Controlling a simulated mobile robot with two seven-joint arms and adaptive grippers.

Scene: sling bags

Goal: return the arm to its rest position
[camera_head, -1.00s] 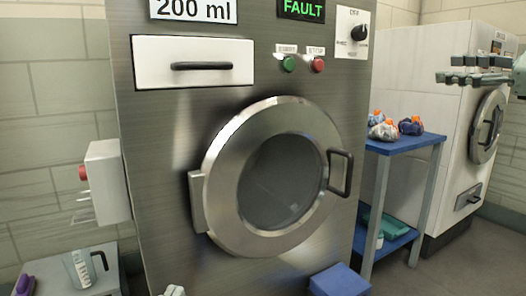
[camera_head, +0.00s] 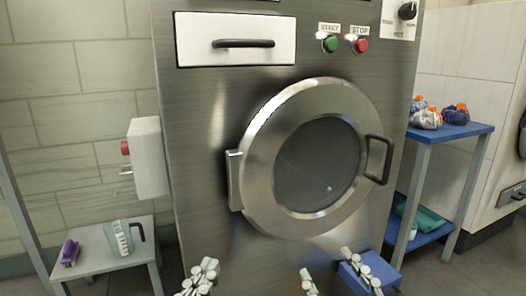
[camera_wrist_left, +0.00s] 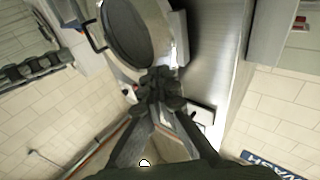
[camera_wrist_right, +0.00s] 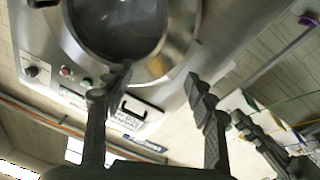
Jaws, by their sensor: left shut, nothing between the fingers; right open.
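In the head view my left gripper (camera_head: 201,277) is at the bottom edge, in front of the lower part of the steel machine. Its fingers are together and hold nothing; the left wrist view shows them closed (camera_wrist_left: 160,90). My right gripper (camera_head: 334,272) is at the bottom, right of the left one, with its two fingers apart. The right wrist view shows these fingers spread and empty (camera_wrist_right: 158,80). The grippers are apart. Most of both arms is out of the head view.
The washing machine (camera_head: 185,150) has a closed round door (camera_head: 262,185) and a closed drawer (camera_head: 190,40). A small table (camera_head: 90,265) with a jug (camera_head: 122,240) and purple object (camera_head: 69,252) is left. A blue shelf (camera_head: 455,131) with bundles (camera_head: 427,118) and a blue box (camera_head: 352,282) are right.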

